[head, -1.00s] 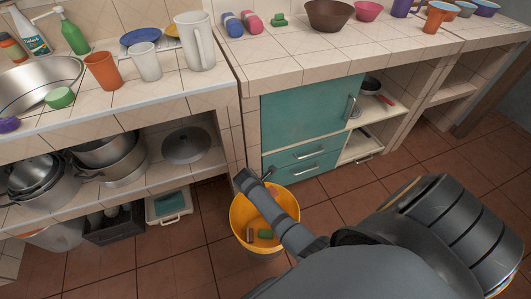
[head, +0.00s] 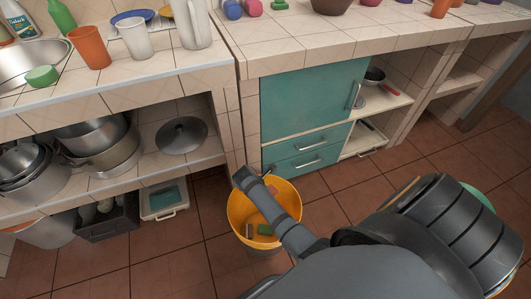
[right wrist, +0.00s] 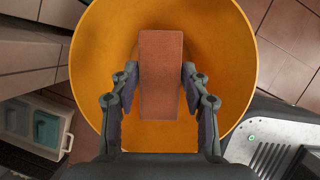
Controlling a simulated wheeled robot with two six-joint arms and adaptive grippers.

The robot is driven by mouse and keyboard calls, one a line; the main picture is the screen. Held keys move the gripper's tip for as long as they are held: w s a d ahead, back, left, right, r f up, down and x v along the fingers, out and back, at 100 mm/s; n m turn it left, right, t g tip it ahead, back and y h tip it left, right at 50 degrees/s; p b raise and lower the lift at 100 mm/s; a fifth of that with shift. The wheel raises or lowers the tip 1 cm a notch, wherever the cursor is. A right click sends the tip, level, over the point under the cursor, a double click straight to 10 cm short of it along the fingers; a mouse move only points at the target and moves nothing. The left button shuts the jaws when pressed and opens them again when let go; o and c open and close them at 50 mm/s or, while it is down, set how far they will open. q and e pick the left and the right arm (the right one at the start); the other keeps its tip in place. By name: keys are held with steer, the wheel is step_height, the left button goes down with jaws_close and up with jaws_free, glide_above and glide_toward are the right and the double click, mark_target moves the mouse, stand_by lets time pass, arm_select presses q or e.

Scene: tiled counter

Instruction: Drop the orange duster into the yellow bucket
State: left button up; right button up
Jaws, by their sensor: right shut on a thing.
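The orange duster (right wrist: 161,75) is a flat orange-brown block between the two fingers of my right gripper (right wrist: 161,88) in the right wrist view. The fingers are shut on its sides. Behind it is the yellow bucket (right wrist: 225,45), its round opening around the duster in the picture. In the head view the bucket (head: 238,205) stands on the floor, partly covered by my right arm. My left gripper is not in view.
The tiled counter (head: 290,62) and its teal cabinet (head: 305,105) stand behind the bucket. A lower shelf at the left holds pots (head: 105,150). A dark crate (head: 107,220) and a white box (head: 163,200) sit beneath it. Open tiled floor (head: 170,270) lies left of the bucket.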

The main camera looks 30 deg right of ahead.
steer(key=o, duration=1)
steer(key=shift+r, duration=0.1)
steer(key=v, duration=0.7)
steer(key=shift+a+r, duration=0.15)
